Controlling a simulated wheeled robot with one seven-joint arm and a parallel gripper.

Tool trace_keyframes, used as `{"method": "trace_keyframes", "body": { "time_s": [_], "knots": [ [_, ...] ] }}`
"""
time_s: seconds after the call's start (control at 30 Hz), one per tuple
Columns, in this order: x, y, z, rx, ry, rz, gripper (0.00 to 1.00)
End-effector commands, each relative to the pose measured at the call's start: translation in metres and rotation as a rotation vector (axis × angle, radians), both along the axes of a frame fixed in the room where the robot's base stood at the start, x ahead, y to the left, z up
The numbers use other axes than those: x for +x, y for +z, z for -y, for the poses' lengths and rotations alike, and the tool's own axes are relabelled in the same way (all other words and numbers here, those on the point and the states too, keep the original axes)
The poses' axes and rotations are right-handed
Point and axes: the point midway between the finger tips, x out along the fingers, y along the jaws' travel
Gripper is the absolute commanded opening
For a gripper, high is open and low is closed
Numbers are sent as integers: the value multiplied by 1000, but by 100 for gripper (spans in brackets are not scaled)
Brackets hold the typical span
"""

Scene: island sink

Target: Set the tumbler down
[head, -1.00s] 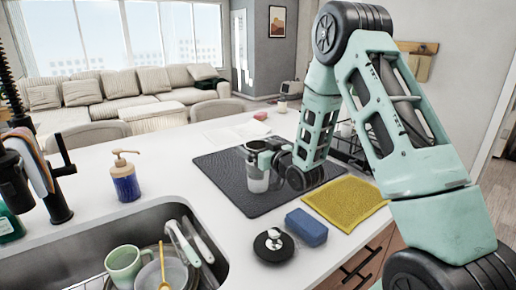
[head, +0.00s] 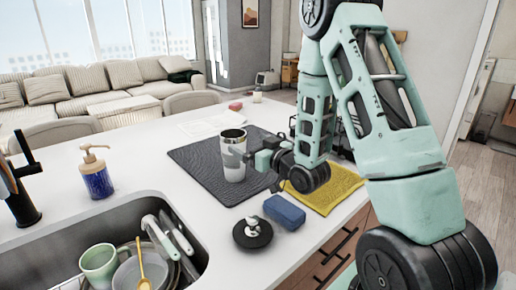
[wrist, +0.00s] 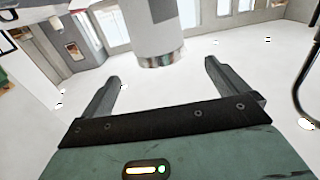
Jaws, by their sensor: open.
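The tumbler (head: 233,160), white with a metallic rim, stands upright on the dark grey mat (head: 195,160) on the counter. My gripper (head: 248,157) is just to its right, open, with nothing held. In the wrist view the tumbler (wrist: 153,30) shows beyond the tips of my spread fingers (wrist: 160,75), with a gap between them. The exact gap cannot be told from the head view.
A blue sponge (head: 285,212) and a black round stopper (head: 252,235) lie near the counter's front. A yellow cloth (head: 325,192) lies right of the mat. The sink (head: 75,222) holds dishes. A soap bottle (head: 96,176) stands behind it.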

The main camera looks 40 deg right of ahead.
Motion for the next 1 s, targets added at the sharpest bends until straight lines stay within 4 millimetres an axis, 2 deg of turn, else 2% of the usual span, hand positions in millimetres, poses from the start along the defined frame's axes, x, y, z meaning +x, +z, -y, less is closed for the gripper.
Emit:
{"method": "trace_keyframes", "body": {
  "time_s": [0.03, 0.2, 0.6, 0.87, 1.0],
  "knots": [
    [-1, 7, 0, 2, 0, -4, 99],
    [-7, 7, 1, 1, 1, -5, 99],
    [-24, 5, 1, 2, -2, -3, 99],
    [-27, 3, 0, 0, -2, -1, 99],
    [-19, 3, -15, -10, 27, -46, 99]
  ]
}}
